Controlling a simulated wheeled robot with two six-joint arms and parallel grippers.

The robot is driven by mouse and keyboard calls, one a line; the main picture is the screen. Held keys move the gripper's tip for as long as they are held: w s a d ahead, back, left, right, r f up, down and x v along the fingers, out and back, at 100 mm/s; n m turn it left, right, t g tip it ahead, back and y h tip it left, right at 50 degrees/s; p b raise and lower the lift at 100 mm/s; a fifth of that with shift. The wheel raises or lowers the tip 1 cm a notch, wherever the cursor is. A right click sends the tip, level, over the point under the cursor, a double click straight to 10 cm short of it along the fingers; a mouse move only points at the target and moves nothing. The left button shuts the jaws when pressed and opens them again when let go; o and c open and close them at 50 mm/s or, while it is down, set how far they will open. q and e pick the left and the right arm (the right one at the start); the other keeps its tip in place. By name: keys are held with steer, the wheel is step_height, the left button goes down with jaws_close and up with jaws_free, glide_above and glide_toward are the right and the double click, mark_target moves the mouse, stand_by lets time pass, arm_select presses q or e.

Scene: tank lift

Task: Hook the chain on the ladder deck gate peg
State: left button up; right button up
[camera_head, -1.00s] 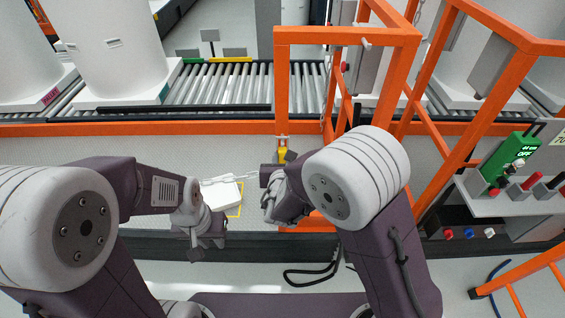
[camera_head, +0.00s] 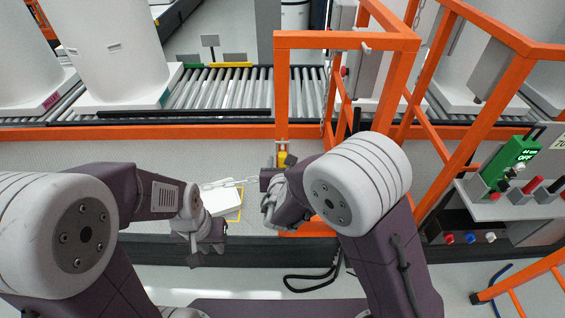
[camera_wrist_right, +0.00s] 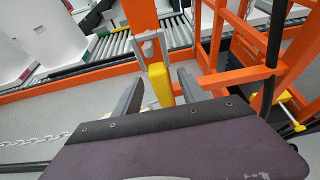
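A pale chain (camera_head: 228,182) runs across the white block toward my right gripper; part of it shows at the lower left of the right wrist view (camera_wrist_right: 35,142). A yellow piece (camera_head: 283,159) hangs from a grey bracket on the orange gate post. In the right wrist view the yellow piece (camera_wrist_right: 160,85) shows between the spread fingers of my right gripper (camera_wrist_right: 160,92); I cannot tell whether they touch it.
The orange gate frame (camera_head: 348,38) stands in front of the roller conveyor (camera_head: 225,86), which carries white tanks (camera_head: 118,50). A white block (camera_head: 221,201) lies on a yellow-outlined patch. A green control box (camera_head: 512,160) is at the right. A black cable (camera_head: 310,284) lies below.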

steer(key=v, duration=0.9)
